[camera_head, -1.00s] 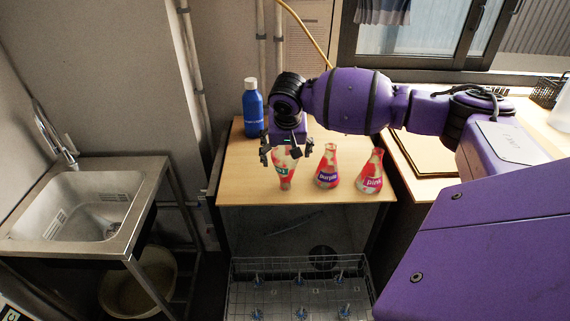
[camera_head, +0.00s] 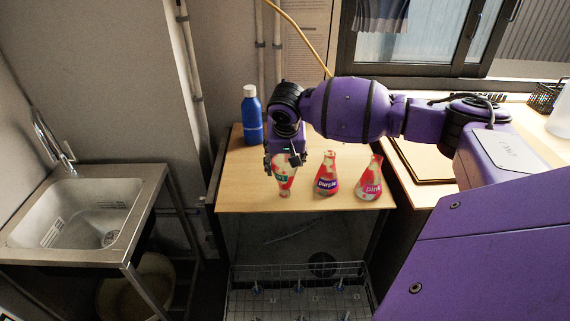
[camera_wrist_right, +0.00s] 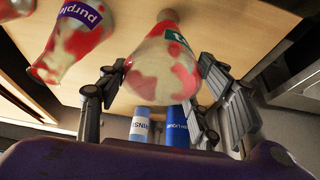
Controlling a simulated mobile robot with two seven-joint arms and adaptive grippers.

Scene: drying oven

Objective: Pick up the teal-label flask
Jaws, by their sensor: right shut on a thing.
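The teal-label flask (camera_head: 282,186), with red and cream patches, is under my right gripper (camera_head: 284,164) at the left of the flask row. My right gripper is shut on it; in the right wrist view the flask (camera_wrist_right: 160,72) sits between the two fingers (camera_wrist_right: 160,88). In the head view its visible part narrows downward, and its upper part is hidden by the gripper. I cannot tell whether it touches the table. My left gripper is not in view.
The purple-label flask (camera_head: 327,184) and the pink-label flask (camera_head: 370,184) stand just right on the wooden table (camera_head: 240,190). A blue bottle (camera_head: 251,118) stands at the back left. A wire rack (camera_head: 298,300) is below the front edge; a sink (camera_head: 75,212) is left.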

